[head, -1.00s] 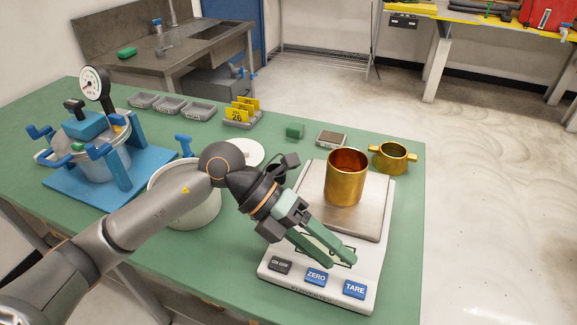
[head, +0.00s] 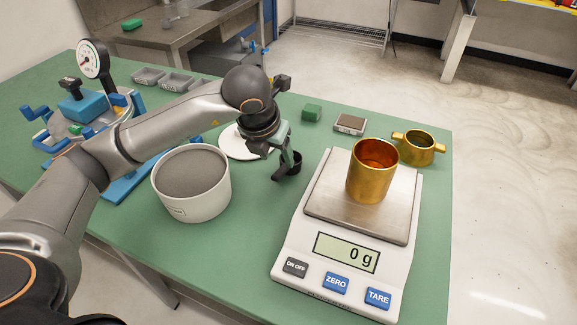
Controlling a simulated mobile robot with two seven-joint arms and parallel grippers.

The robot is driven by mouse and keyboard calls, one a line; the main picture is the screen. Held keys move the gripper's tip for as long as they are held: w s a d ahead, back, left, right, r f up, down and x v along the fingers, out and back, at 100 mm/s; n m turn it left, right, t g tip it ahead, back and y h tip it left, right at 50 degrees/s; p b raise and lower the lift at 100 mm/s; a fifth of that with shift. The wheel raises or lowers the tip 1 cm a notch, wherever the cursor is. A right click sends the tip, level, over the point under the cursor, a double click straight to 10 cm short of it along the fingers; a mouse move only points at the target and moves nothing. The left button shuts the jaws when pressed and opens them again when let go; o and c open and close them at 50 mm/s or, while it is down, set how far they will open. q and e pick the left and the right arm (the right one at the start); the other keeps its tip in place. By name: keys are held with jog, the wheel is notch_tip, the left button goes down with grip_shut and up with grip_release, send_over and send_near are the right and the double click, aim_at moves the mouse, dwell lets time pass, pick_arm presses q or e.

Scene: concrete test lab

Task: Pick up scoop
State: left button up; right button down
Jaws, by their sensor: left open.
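My right gripper is not in view.
A white tub of grey powder (head: 191,199) stands left of the gripper, with a white lid (head: 233,147) behind it. A scale (head: 317,215) reading 0 g bears a gold cup (head: 372,175) on the right. A gold two-handled ring (head: 418,151) and a green block (head: 312,111) are farther back.

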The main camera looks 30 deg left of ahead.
aim_at(283, 168)
pick_arm(q)
jog(key=shift+p+x, duration=0.3)
jog(key=shift+x, duration=2.65)
jog(key=shift+d, duration=0.15)
grip_shut()
